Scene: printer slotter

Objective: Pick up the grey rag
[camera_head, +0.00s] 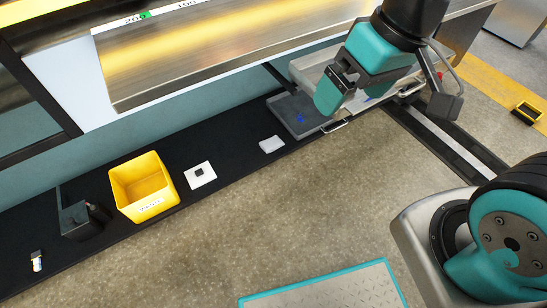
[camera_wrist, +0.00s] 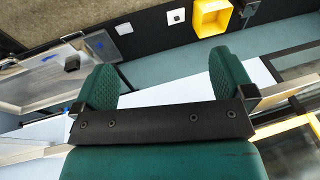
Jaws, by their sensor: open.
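A small light grey folded cloth (camera_head: 271,144), which looks like the grey rag, lies flat on the black shelf between the grey tray and a white card. It also shows as a pale patch near the top of the wrist view (camera_wrist: 125,29). My gripper (camera_head: 338,88) is open and empty, above and to the right of the rag, over the metal trays. In the wrist view, the two green fingers of my gripper (camera_wrist: 162,78) stand wide apart with nothing between them. The rag lies beyond the fingers, not touching them.
A grey tray (camera_head: 284,100) with a blue item stands right of the rag. Left are a white card (camera_head: 190,184) with a dark block, a yellow bin (camera_head: 128,183), a dark box (camera_head: 75,222) and a small bottle (camera_head: 37,264). The printer's metal bed (camera_head: 210,55) overhangs behind.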

